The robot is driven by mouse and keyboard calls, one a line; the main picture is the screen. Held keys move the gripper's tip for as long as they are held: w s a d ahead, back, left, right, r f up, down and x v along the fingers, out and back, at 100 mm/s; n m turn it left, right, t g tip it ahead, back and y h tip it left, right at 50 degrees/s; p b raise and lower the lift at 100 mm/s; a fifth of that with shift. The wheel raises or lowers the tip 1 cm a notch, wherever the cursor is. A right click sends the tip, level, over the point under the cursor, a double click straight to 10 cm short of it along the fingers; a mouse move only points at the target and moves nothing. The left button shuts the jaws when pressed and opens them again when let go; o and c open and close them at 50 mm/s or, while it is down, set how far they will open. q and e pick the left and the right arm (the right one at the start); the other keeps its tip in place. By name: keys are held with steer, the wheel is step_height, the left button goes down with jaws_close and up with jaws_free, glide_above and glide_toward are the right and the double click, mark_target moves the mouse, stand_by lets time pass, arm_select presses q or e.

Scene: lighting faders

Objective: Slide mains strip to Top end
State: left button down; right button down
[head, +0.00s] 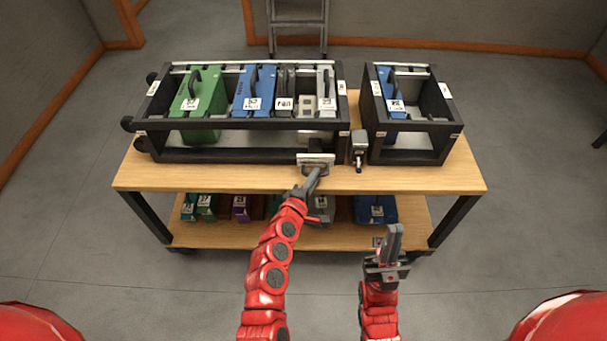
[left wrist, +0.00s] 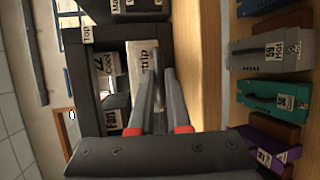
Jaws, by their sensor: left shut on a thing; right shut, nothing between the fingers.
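The mains strip (head: 303,160) is a pale slider with a handle at the front of the long black rack (head: 230,125), near its right end. In the left wrist view its white face (left wrist: 138,62) shows lettering ending in "trip", partly covered by my fingers. My left gripper (head: 314,176) is shut on the strip's handle; its fingers also show in the left wrist view (left wrist: 160,85). A "Top" label (left wrist: 87,32) sits on the rack's frame close to the strip. My right gripper (head: 389,243) is shut and empty, in front of the table.
The long rack holds a green module (head: 199,105), a blue module (head: 254,95) and narrower grey ones. A small device (head: 359,143) stands between it and a smaller rack (head: 408,125). More modules (head: 240,208) lie on the lower shelf. The table's front right (head: 430,180) is clear.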

arm_select(q)
steer(key=shift+d, duration=0.2)
steer(key=c, duration=0.9)
jaws_free()
steer(key=shift+a, duration=0.1)
steer(key=v, duration=1.7)
steer(key=shift+s+r+b, duration=0.1)
steer(key=shift+b, duration=0.2)
steer(key=shift+a, duration=0.1)
